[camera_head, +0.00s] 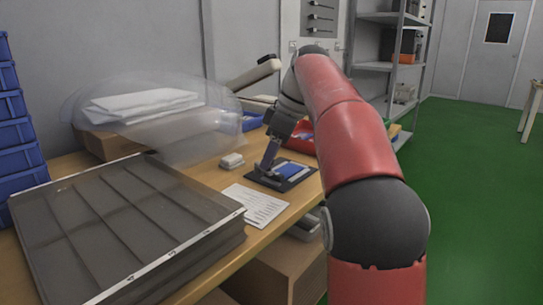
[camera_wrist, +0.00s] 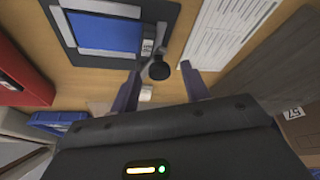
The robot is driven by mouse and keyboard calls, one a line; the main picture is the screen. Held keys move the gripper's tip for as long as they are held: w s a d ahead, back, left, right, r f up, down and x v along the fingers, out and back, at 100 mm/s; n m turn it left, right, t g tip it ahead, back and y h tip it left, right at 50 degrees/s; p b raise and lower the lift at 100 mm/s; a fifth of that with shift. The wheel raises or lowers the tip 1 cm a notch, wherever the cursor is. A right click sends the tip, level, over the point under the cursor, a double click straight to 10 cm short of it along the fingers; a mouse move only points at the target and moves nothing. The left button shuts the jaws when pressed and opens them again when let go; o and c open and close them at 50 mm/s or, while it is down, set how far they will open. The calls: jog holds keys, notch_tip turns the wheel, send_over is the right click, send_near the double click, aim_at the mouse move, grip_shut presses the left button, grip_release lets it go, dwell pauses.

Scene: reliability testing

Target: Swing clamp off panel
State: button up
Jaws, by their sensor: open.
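The blue panel (camera_head: 293,170) lies in a dark fixture (camera_head: 297,181) on the workbench. In the wrist view the panel (camera_wrist: 108,36) sits in its grey and black frame at the upper left. The clamp (camera_wrist: 159,69) has a round black knob and a pale arm reaching up beside the panel's right edge. My gripper (camera_wrist: 161,84) is open, with its fingers to either side of the knob in the picture. I cannot tell whether they touch it. In the head view my gripper (camera_head: 267,160) is above the fixture's left part, and the clamp is not clearly visible there.
A printed sheet (camera_head: 255,204) and a small white box (camera_head: 232,161) lie left of the fixture. A large grey compartment tray (camera_head: 125,215) fills the left bench. A red bin (camera_head: 301,137) stands behind. A translucent cover (camera_head: 190,125) arches over the back.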

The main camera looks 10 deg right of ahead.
jog(key=c, duration=1)
jog(key=shift+a, duration=0.1)
jog(key=m, duration=0.1)
jog(key=a+m, duration=0.1)
jog(key=m+t, duration=0.1)
jog(key=shift+s+a+r+m+h, duration=0.1)
jog(key=shift+s+a+m+h, duration=0.15)
jog(key=shift+a+m+h, duration=0.15)
jog(key=a+m, duration=0.1)
jog(key=m+t+h+p, duration=0.1)
jog(key=m, duration=0.1)
jog(key=shift+w+a+r+m+p, duration=0.1)
jog(key=shift+w+a+m+p, duration=0.05)
jog(key=shift+a+m+p, duration=0.2)
jog(key=a+m+p, duration=0.1)
jog(key=m+h, duration=0.1)
jog(key=m, duration=0.1)
jog(key=shift+w+a+t+p, duration=0.3)
jog(key=shift+w+a+p, duration=0.05)
jog(key=shift+p, duration=0.05)
jog(key=shift+w+a+m+h+p, duration=0.3)
jog(key=shift+m+h+p, duration=0.15)
jog(key=shift+m, duration=0.5)
jog(key=shift+w+a+m+h+p, duration=0.25)
jog(key=shift+m+h+p, duration=0.2)
jog(key=shift+m, duration=0.45)
